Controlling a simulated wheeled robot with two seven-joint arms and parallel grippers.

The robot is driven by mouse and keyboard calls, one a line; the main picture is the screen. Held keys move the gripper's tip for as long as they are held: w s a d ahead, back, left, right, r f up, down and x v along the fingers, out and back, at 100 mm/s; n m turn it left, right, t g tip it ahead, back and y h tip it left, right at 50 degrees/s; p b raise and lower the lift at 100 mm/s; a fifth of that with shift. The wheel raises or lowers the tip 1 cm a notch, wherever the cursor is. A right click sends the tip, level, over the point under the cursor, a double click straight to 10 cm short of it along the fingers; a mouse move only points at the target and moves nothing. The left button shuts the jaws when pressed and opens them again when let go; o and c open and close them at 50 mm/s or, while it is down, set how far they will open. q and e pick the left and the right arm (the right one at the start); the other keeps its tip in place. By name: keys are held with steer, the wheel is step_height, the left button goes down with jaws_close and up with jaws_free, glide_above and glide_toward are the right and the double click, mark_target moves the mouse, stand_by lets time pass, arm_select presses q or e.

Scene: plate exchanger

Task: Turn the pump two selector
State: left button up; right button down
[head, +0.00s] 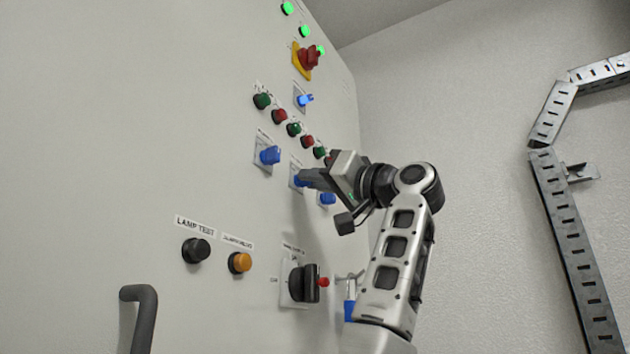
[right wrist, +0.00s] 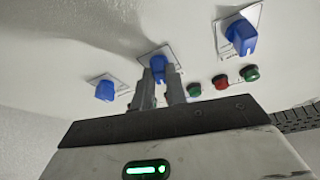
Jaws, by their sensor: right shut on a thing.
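Three blue selector knobs sit in a row on the cabinet front. The middle knob (head: 299,181) is the one my right gripper (head: 309,178) is at, with its fingers closed around it. In the right wrist view this knob (right wrist: 158,62) shows between the two fingertips (right wrist: 161,78), partly hidden by them. The left knob (head: 270,155) and the right knob (head: 327,198) are free; the wrist view shows them on either side. The labels on their plates are too small to read, so I cannot tell the pump number. My left gripper is not in view.
Green and red push buttons (head: 294,129) run just above the knobs. A red emergency stop (head: 309,57) is higher up. Below are a black lamp test button (head: 196,250), an orange button (head: 240,262) and a black rotary switch (head: 303,283). A handle (head: 140,300) sticks out lower left.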

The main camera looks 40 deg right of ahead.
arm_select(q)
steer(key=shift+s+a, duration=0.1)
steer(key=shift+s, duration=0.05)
arm_select(e)
steer(key=n+y, duration=0.2)
steer(key=n, duration=0.1)
steer(key=shift+d+n, duration=0.15)
steer(key=shift+n, duration=0.25)
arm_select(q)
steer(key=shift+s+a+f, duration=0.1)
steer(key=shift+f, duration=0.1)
arm_select(e)
steer(key=shift+n, duration=0.3)
steer(key=c, duration=1.4)
jaws_free()
steer(key=shift+c, duration=0.2)
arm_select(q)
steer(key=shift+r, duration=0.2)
arm_select(e)
steer(key=shift+f, duration=0.1)
